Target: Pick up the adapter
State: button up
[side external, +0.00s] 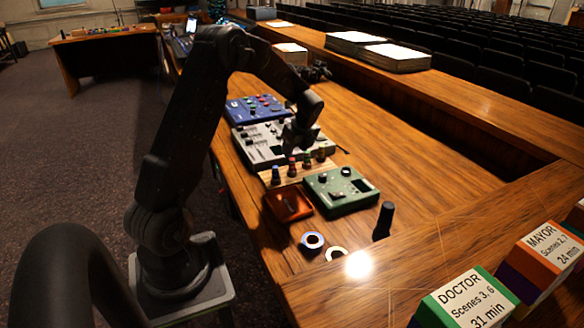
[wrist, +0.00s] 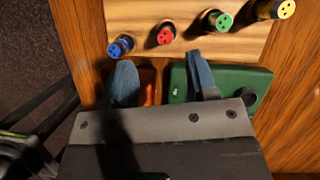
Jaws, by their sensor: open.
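Several upright dark plugs with coloured ends stand in a row on a pale wooden strip (wrist: 190,12). In the wrist view their ends are blue (wrist: 121,45), red (wrist: 165,36), green (wrist: 221,20) and yellow (wrist: 285,9). I cannot tell which of them, if any, is the adapter. My gripper (wrist: 162,75) is open and empty, its blue-grey fingers apart. In the wrist view the red plug lies ahead of the gap between them, and the blue one lies close beyond the left finger.
A green box (side external: 341,191) and an orange tray (side external: 288,204) lie in front of the row. A grey mixer (side external: 262,145) and a blue unit (side external: 255,108) lie behind. A black cylinder (side external: 383,221) and tape rolls (side external: 313,241) stand nearer. The desk's right is clear.

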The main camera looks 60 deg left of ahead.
aim_at(293, 160)
jog(key=x, duration=0.7)
jog(key=shift+w+a+f, duration=0.1)
jog(key=shift+w+f, duration=0.05)
jog(key=shift+w, duration=0.2)
grip_shut()
